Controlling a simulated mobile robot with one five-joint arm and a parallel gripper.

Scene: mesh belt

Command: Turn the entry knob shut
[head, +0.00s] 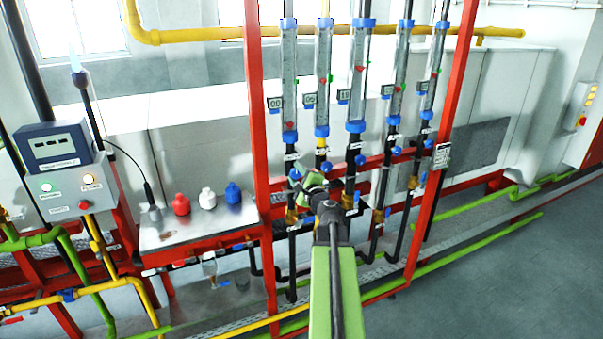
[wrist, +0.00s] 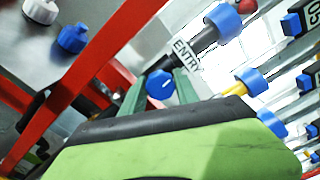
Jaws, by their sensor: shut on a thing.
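The entry knob is a small blue knob (wrist: 160,84), seen in the wrist view between the two green fingers of my gripper (wrist: 162,88). A white label reading ENTRY (wrist: 186,56) is on the dark pipe just above it. In the head view my gripper (head: 305,188) is at the foot of the leftmost glass tube (head: 290,75). A bit of the blue knob (head: 294,174) shows beside the fingers there. My gripper is shut on the knob. My arm and fingers hide part of it, and its exact turn angle is hard to tell.
Several glass tubes with blue caps stand in a row on a red frame (head: 259,120). Other blue knobs (head: 360,160) sit close to the right. Red, white and blue bottles (head: 207,199) stand on a metal table at left. Grey floor (head: 500,265) is clear at right.

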